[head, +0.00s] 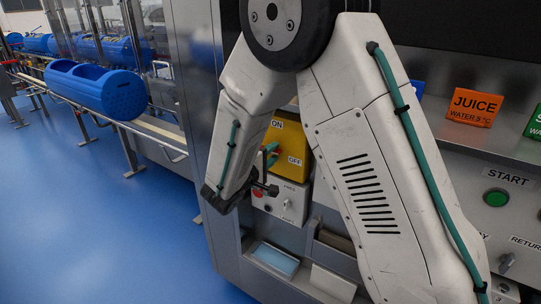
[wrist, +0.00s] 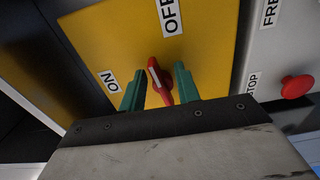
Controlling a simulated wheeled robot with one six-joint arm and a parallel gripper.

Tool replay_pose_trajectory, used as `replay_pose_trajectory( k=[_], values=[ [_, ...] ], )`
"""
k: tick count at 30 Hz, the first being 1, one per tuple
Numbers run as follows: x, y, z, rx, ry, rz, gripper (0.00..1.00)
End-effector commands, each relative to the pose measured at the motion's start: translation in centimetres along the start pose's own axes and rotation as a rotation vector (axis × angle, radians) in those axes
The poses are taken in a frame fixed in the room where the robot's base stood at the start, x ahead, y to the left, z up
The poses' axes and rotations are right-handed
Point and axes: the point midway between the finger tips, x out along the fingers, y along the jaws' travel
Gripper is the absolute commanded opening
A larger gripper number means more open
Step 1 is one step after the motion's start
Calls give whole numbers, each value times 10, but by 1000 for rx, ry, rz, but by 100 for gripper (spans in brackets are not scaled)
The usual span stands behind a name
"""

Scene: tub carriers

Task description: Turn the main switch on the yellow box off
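The yellow box (head: 287,137) is on the machine front, behind my forearm, with an ON label at its upper left and an OFF label lower right. In the wrist view the yellow box (wrist: 95,35) shows ON at left and OFF at top. Its red switch handle (wrist: 157,76) stands between my two green fingers, its upper end pointing roughly toward OFF, slightly left. My gripper (wrist: 160,84) is open around the handle, with a gap on the left; contact on the right is unclear. In the head view my gripper (head: 270,155) hides the handle.
A grey panel with a red button (wrist: 296,86) adjoins the box; it also shows below it in the head view (head: 285,203). An orange JUICE sign (head: 474,107) and green START button (head: 496,198) are at right. Blue tubs (head: 98,90) sit on a conveyor at left.

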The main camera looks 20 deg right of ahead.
Motion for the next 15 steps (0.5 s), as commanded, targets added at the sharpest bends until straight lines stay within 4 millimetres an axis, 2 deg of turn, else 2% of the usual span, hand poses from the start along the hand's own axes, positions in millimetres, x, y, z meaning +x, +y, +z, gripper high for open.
replay_pose_trajectory(
  k=[5, 15],
  values=[
    [-16, 0, -1, 0, 4, 1, 32],
    [-71, 0, -3, 0, 7, -1, 32]
  ],
)
